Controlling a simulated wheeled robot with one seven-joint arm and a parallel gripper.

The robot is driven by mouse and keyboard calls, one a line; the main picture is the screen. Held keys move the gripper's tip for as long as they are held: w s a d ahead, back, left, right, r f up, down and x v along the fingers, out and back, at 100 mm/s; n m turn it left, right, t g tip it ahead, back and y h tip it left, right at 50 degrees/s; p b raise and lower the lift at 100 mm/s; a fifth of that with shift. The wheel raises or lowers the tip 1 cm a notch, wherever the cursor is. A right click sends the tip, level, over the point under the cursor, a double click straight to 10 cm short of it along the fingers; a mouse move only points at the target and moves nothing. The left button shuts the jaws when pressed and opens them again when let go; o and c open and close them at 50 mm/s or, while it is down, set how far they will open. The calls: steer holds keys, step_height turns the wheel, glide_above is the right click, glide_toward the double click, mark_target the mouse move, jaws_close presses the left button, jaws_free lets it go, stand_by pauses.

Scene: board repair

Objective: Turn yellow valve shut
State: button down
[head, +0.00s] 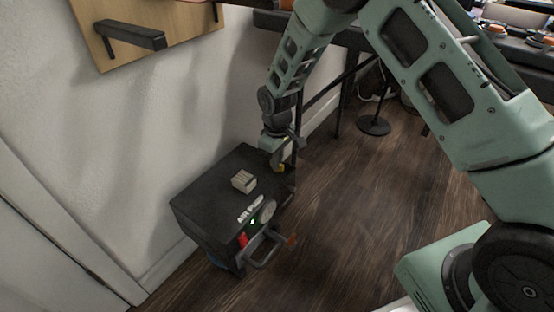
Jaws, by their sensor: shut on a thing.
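A black box-shaped air pump (215,195) stands on the floor against the white wall. The yellow valve (281,168) shows as a small yellow patch at the pump's far right top edge. My gripper (280,158) reaches down from above and is shut on the yellow valve. The fingers hide most of the valve, so I cannot tell which way its handle points.
A small beige block (243,181) sits on the pump's top. The pump's front has a green light (253,221), a red switch (243,240) and a grey handle (264,257). A wooden board (150,30) hangs on the wall. Wooden floor (350,210) to the right is clear.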

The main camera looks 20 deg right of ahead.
steer(key=shift+r+p, duration=0.1)
steer(key=shift+p, duration=0.25)
steer(key=m+p, duration=0.4)
steer(key=shift+r, duration=0.2)
steer(key=m+p, duration=0.4)
steer(key=shift+f+m, duration=0.1)
steer(key=shift+m, duration=0.2)
steer(key=m+p, duration=0.3)
steer(key=m, duration=0.2)
steer(key=shift+f+m+p, duration=0.2)
steer(key=shift+m+p, duration=0.9)
steer(key=shift+m, duration=1.1)
steer(key=c, duration=1.5)
jaws_free()
